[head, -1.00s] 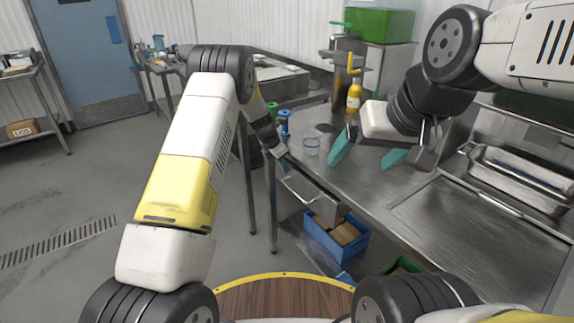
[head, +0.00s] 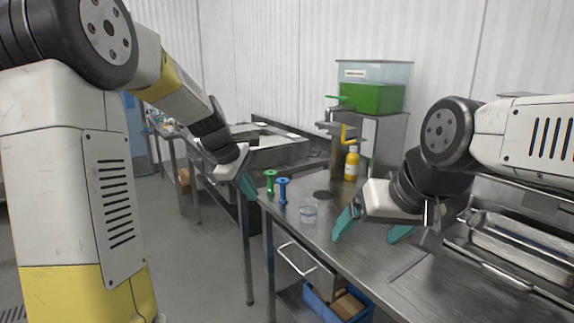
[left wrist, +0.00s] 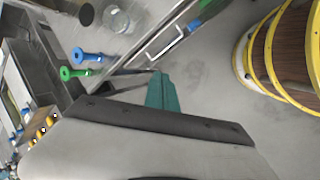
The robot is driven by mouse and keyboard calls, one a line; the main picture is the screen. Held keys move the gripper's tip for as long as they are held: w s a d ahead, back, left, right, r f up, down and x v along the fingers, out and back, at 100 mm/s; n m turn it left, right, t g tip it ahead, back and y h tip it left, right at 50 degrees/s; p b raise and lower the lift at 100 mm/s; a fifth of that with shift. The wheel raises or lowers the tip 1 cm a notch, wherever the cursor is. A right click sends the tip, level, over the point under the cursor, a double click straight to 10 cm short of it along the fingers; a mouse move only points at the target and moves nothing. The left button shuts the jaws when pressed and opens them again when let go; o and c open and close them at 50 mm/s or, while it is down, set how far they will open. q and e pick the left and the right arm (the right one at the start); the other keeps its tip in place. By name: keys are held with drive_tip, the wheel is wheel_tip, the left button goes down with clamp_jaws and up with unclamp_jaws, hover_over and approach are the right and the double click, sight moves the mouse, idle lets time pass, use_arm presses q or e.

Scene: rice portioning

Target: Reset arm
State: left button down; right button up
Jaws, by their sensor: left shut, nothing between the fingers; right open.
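My left gripper (head: 247,186) is shut and empty, with teal fingers, in the air just left of the steel table's edge. Its shut fingers (left wrist: 161,92) also show in the left wrist view, over the floor. My right gripper (head: 374,230) is open above the steel table, its two teal fingers spread apart with nothing between them.
The steel table (head: 330,255) carries a clear glass (head: 308,212), a green spool-shaped piece (head: 270,184), a blue one (head: 283,190) and a yellow bottle (head: 351,165). A dispenser with green contents (head: 372,97) stands behind. A steel tray (head: 525,245) lies at right.

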use_arm(q)
drive_tip(key=s+a+r+m+t, duration=0.1)
drive_tip(key=s+a+r+m, duration=0.1)
drive_tip(key=s+m, duration=0.5)
drive_tip(key=s+a+r+m+t+y, duration=0.1)
drive_tip(key=s+m, duration=0.6)
drive_tip(key=s, duration=1.2)
wheel_tip(320, 180, up, 2)
drive_tip(key=shift+s+a+r+m+y, duration=0.15)
drive_tip(key=shift+a+m+y, duration=0.2)
drive_tip(key=shift+a, duration=0.25)
